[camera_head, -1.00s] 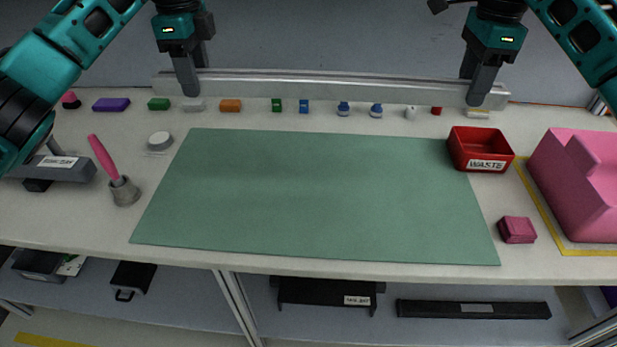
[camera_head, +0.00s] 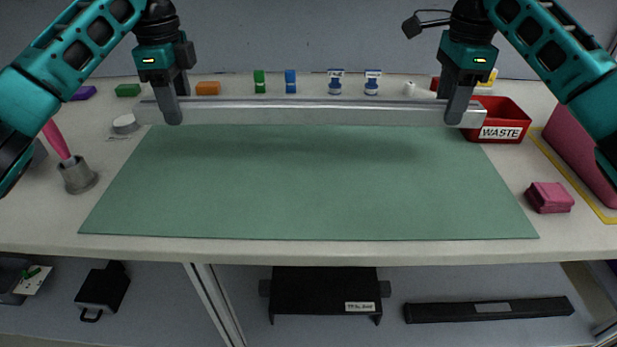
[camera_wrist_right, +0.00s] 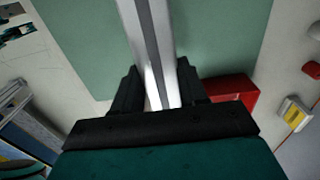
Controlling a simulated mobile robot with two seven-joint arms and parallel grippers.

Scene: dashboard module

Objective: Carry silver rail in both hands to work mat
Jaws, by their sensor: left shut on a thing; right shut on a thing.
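The silver rail (camera_head: 310,112) spans left to right in the head view, held level above the far edge of the green work mat (camera_head: 305,190). My left gripper (camera_head: 172,112) is shut on the rail near its left end. My right gripper (camera_head: 455,112) is shut on it near its right end. In the right wrist view the rail (camera_wrist_right: 150,50) runs away from between the fingers of the right gripper (camera_wrist_right: 158,95), over the mat (camera_wrist_right: 85,45). A shadow lies on the mat below the rail.
The red waste bin (camera_head: 503,118) stands close by the rail's right end. Small blocks, including an orange one (camera_head: 207,88), line the back of the table. A grey cup (camera_head: 78,176) with a pink-handled tool is left of the mat; a pink block (camera_head: 549,197) is right. The mat is clear.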

